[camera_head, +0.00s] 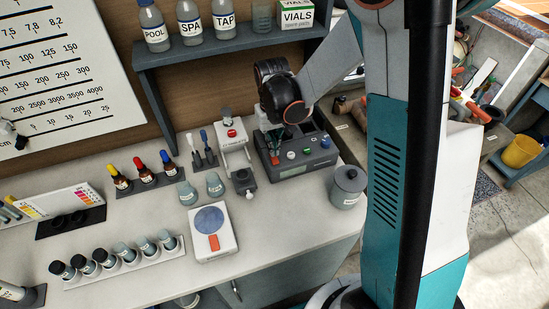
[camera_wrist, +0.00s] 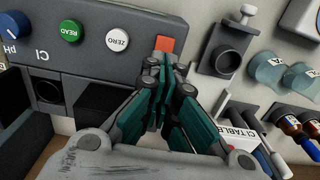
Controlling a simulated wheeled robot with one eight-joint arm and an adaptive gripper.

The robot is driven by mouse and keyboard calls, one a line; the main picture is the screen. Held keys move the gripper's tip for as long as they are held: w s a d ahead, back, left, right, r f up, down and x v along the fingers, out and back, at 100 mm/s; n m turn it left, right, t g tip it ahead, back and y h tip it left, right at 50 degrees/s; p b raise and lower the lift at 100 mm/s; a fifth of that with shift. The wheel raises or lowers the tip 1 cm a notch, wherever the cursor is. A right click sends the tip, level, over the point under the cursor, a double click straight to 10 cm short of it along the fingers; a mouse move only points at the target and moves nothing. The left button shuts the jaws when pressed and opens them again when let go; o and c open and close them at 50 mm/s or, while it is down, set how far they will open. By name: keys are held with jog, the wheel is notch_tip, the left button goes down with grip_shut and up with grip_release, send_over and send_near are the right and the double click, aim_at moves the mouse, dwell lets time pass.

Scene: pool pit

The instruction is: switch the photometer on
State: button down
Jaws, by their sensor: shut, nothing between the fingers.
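The photometer (camera_head: 293,172) is a dark grey box at the back right of the bench. In the wrist view its front panel (camera_wrist: 85,55) carries a blue knob (camera_wrist: 12,25) marked Cl and pH, a green READ button (camera_wrist: 70,30), a white ZERO button (camera_wrist: 117,39) and an orange-red switch (camera_wrist: 165,44). My gripper (camera_wrist: 162,68) is shut and empty, its fingertips just in front of the orange-red switch and partly covering it. I cannot tell whether they touch it. In the head view my gripper (camera_head: 274,136) is over the photometer's left part, largely hidden by my wrist.
A scale (camera_head: 213,247), glass vials (camera_head: 187,192) and dropper bottles (camera_head: 143,173) are further left. A bottle shelf (camera_head: 190,49) hangs above.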

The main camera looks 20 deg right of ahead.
jog(key=shift+f+b, duration=0.9)
jog(key=shift+f, duration=0.15)
dwell(0.7)
jog(key=shift+r, duration=0.1)
jog(key=shift+r+p, duration=2.15)
jog(key=shift+r, duration=1.3)
jog(key=s+r+t+b, duration=0.3)
jog(key=s+r+b, duration=0.2)
jog(key=s+r, duration=0.25)
jog(key=s+f+t+b, duration=0.1)
jog(key=s+t+b, duration=0.3)
jog(key=s, duration=0.7)
jog(key=shift+f+b, duration=0.25)
jog(key=shift+b, duration=0.6)
